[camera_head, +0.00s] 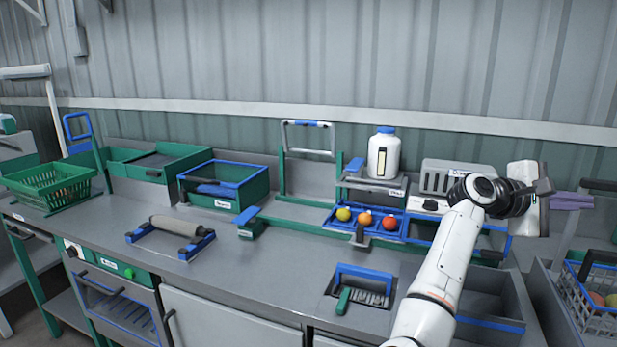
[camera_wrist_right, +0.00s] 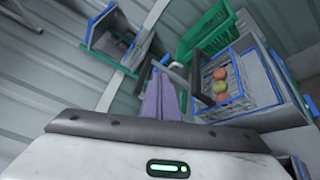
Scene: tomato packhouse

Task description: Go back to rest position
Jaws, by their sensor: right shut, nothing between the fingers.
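My right arm rises from the bottom of the head view and its gripper (camera_head: 545,187) is raised over the right end of the workbench. This gripper is shut and empty, held well above the bench top. In the right wrist view, a white housing with a green light and a dark bar fills the bottom; the fingertips are not clear there. My left arm and gripper do not show in either view.
A purple cloth (camera_head: 571,200) hangs right beside the right gripper. A wire basket (camera_head: 590,308) with tomatoes stands at the far right. A grey appliance (camera_head: 453,178) and a white bottle (camera_head: 383,156) stand behind the arm. The bench (camera_head: 265,275) is clear in front of the roller (camera_head: 174,226).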

